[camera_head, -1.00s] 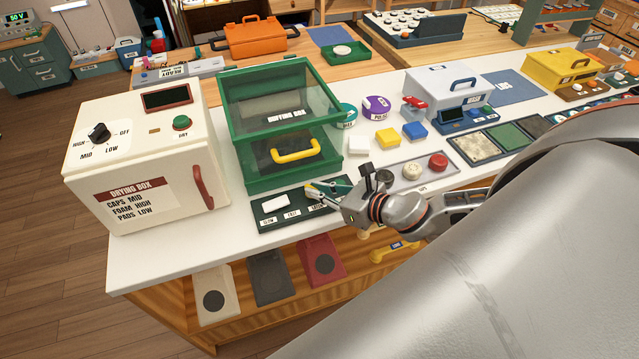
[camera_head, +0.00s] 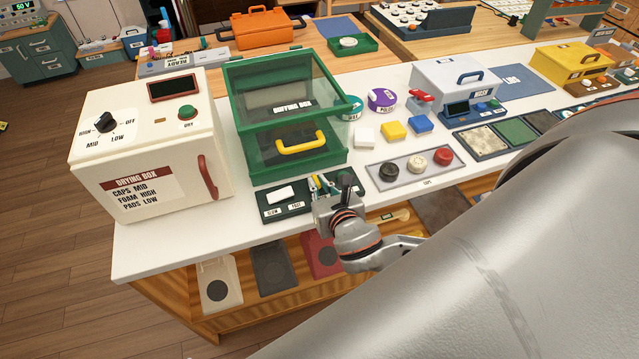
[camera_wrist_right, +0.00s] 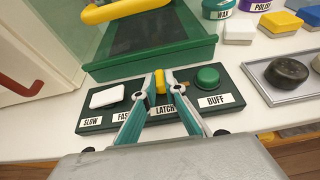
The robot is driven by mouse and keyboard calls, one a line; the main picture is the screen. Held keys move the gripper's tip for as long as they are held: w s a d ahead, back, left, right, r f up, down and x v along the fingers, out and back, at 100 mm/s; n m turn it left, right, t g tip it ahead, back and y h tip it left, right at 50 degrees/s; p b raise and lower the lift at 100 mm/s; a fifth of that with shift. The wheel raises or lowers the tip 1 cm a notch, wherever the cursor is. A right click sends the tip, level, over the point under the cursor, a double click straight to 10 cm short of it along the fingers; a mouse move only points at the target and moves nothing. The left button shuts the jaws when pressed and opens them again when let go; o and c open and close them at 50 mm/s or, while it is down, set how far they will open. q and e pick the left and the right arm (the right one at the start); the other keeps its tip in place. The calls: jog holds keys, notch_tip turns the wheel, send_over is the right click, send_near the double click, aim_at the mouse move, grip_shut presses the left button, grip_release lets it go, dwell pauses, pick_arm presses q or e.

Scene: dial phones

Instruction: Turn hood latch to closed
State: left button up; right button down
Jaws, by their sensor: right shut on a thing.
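The hood latch is a small yellow knob (camera_wrist_right: 160,78) above the LATCH label on a dark green control panel (camera_head: 268,210). The panel also shows in the right wrist view (camera_wrist_right: 92,123). My right gripper (camera_wrist_right: 162,90) is shut on the latch, with one teal finger on each side of it. In the head view my right gripper (camera_head: 319,184) reaches over the panel's right part and hides much of it. Behind the panel stands the green hood box (camera_head: 240,160) with clear panes and a yellow handle (camera_head: 302,143). My left gripper is not in view.
A white slider (camera_wrist_right: 106,97) and a green button (camera_wrist_right: 207,77) flank the latch closely. The cream drying box (camera_head: 140,160) stands left. A grey tray (camera_head: 400,179) with caps lies right. The white table's front edge (camera_head: 190,245) is near.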

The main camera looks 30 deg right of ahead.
dwell(0.3)
jog(key=c, duration=2.1)
grip_release()
jog(key=v, duration=1.2)
jog(key=shift+a+f, duration=0.1)
